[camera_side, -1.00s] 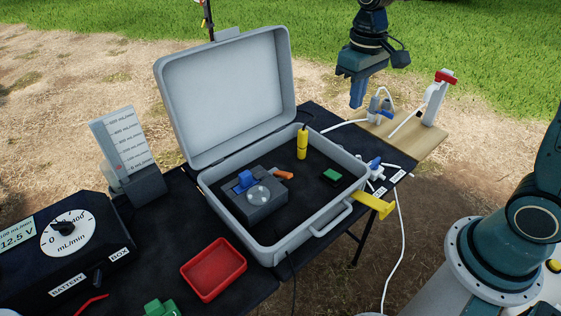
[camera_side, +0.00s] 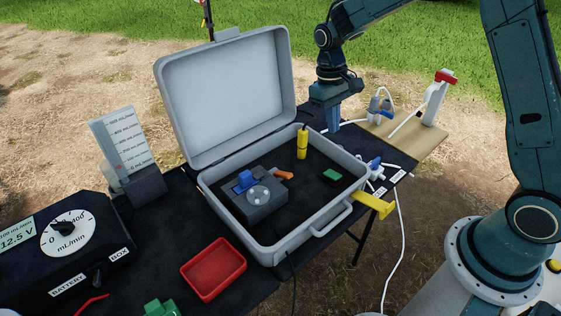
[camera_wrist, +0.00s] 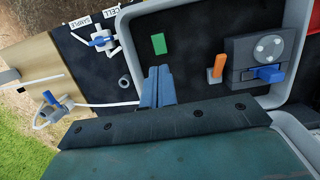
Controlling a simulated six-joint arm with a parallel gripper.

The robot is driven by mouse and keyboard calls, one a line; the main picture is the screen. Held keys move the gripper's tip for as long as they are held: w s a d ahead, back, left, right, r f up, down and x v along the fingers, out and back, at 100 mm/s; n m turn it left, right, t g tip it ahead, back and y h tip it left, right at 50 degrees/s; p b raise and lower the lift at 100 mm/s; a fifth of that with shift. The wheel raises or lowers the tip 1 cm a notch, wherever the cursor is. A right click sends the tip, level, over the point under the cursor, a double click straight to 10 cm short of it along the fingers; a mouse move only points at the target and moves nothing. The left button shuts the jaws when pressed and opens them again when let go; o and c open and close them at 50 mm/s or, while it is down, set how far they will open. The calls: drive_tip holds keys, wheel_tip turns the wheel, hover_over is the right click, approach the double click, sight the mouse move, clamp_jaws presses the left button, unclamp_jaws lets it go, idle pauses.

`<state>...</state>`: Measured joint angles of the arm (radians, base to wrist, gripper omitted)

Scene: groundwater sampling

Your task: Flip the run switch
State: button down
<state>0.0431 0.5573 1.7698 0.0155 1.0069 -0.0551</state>
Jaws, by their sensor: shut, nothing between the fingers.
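A small green rocker-like piece (camera_side: 331,175) sits on the dark floor of the open grey case, toward its right side. It also shows in the wrist view (camera_wrist: 158,43). A grey pump block with a blue lever (camera_side: 245,179) and an orange lever (camera_side: 284,175) stand left of it. No visible label says which is the run switch. My gripper (camera_side: 333,129) is shut and empty, pointing down by the case's far right rim in the side view. In the wrist view its blue fingers (camera_wrist: 158,72) appear just below the green piece, apart from it.
The case (camera_side: 335,218) has its lid raised at the back left. A yellow cylinder (camera_side: 302,143) stands inside near the far rim. White tubing and valves (camera_side: 375,168) lie beyond the right rim. A red tray (camera_side: 213,268) and a battery box (camera_side: 75,250) stand left.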

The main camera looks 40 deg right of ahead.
sight(330, 174)
idle(0.3)
drive_tip(key=s+f, duration=0.1)
drive_tip(key=f, duration=0.8)
drive_tip(key=s+f, duration=0.1)
drive_tip(key=f, duration=0.3)
drive_tip(key=shift+s+f, duration=0.35)
drive_tip(key=shift+f, duration=0.1)
drive_tip(key=shift+s+f+t, duration=0.45)
drive_tip(key=shift+t, duration=0.35)
drive_tip(key=shift+w, duration=0.2)
drive_tip(key=shift+w+r, duration=0.15)
drive_tip(key=shift+w, duration=0.7)
drive_tip(key=shift+r, duration=0.1)
